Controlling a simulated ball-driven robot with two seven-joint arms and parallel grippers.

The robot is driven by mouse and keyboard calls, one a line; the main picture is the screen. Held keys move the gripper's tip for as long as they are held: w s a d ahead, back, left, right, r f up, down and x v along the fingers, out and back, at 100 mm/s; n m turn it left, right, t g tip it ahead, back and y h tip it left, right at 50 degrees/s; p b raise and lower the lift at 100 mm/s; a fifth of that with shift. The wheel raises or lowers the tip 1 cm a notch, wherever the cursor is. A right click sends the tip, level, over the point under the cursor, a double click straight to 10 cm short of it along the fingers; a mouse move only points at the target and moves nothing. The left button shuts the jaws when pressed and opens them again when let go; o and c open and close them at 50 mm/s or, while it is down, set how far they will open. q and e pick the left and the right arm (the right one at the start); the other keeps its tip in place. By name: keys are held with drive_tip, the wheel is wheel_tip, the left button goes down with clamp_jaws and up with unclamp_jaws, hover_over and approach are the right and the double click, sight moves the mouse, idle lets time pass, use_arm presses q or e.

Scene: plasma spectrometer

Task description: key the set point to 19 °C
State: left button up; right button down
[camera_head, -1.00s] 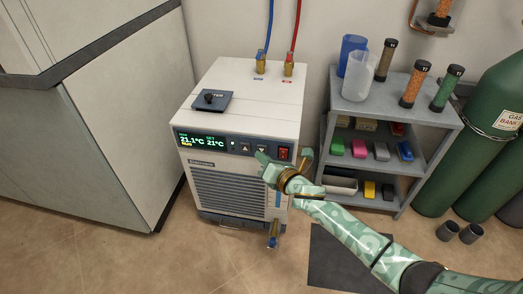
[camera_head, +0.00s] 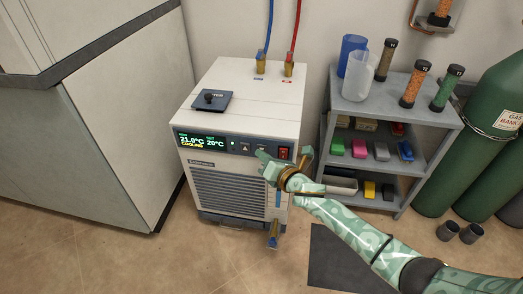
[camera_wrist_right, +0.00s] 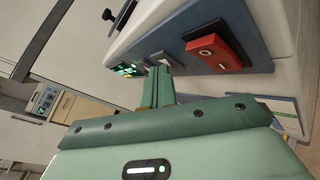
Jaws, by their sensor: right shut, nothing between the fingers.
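The white chiller (camera_head: 245,110) stands on the floor against the wall. Its display (camera_head: 202,142) reads 21.0°C on the left, 20°C as the set value, and COOLING below. Small keys (camera_head: 246,147) sit right of the display, with a red switch (camera_head: 284,153) at the panel's right end. My right gripper (camera_head: 259,155) is shut and empty, its fingertips at the panel by the keys. In the right wrist view the shut fingers (camera_wrist_right: 158,72) point at a light key (camera_wrist_right: 160,59), left of the red switch (camera_wrist_right: 207,46); contact is unclear. My left gripper is out of view.
A grey shelf (camera_head: 345,105) with bottles and coloured boxes stands right of the chiller. Green gas cylinders (camera_head: 497,130) are further right. A large pale cabinet (camera_head: 110,130) stands on the left. Blue and red hoses rise from the chiller top.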

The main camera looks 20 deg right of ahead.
drive_tip(key=shift+s, duration=0.1)
idle(0.3)
drive_tip(key=shift+s+a+p, duration=0.3)
drive_tip(key=shift+s+a, duration=0.1)
drive_tip(key=shift+s, duration=0.15)
drive_tip(key=s+a, duration=0.1)
drive_tip(key=s+a+p, duration=0.1)
drive_tip(key=s, duration=0.2)
drive_tip(key=shift+s+a, duration=0.1)
drive_tip(key=shift+a, duration=0.3)
idle(2.3)
